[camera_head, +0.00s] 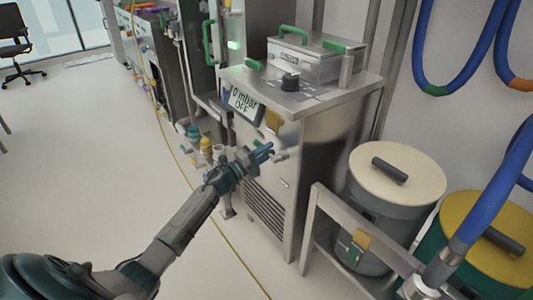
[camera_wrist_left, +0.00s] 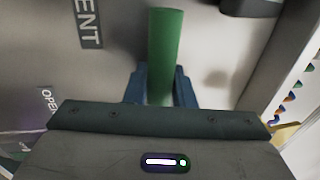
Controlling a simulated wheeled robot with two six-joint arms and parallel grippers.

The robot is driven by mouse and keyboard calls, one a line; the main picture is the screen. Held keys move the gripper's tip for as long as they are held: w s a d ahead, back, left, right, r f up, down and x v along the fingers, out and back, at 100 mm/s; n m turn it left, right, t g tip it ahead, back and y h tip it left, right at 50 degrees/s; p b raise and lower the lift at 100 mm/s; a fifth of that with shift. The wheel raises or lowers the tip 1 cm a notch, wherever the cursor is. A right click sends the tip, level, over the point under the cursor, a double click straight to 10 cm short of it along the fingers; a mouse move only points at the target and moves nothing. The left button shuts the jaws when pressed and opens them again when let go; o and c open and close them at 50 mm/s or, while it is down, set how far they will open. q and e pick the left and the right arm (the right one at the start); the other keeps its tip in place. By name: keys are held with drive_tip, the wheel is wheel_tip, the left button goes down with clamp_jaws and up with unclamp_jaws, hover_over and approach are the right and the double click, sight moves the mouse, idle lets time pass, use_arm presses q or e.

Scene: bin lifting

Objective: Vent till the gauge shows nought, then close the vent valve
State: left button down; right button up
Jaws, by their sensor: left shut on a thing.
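The gauge is a display (camera_head: 241,99) on the front of the steel cabinet, and it reads "0 mbar OFF". My left gripper (camera_head: 262,153) is at the cabinet front, below the display. In the left wrist view its blue fingers are shut on the green vent valve handle (camera_wrist_left: 165,45), one on each side. The handle runs straight up that picture. A label ending in "ENT" (camera_wrist_left: 88,22) is beside it, and an "OPEN" label (camera_wrist_left: 47,99) is partly cut off by the gripper body. My right gripper is not in view.
The steel cabinet (camera_head: 325,135) has a lidded box (camera_head: 305,62) with green handles on top. Drums with a cream lid (camera_head: 418,172) and a yellow lid (camera_head: 465,240) stand to the right behind a metal rail. Blue hoses (camera_head: 492,205) hang there.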

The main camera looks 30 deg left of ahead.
use_arm(q)
drive_tip(key=shift+r, duration=0.1)
drive_tip(key=c, duration=1.3)
unclamp_jaws()
drive_tip(key=shift+o, duration=0.2)
drive_tip(key=shift+s+a+f, duration=0.2)
drive_tip(key=shift+s+f, duration=0.05)
drive_tip(key=shift+s, duration=0.2)
drive_tip(key=b+v, duration=0.1)
drive_tip(key=v, duration=0.8)
drive_tip(key=shift+s, duration=0.3)
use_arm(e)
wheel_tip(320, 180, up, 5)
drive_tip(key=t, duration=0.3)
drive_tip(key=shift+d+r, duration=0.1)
use_arm(q)
drive_tip(key=shift+a, duration=0.15)
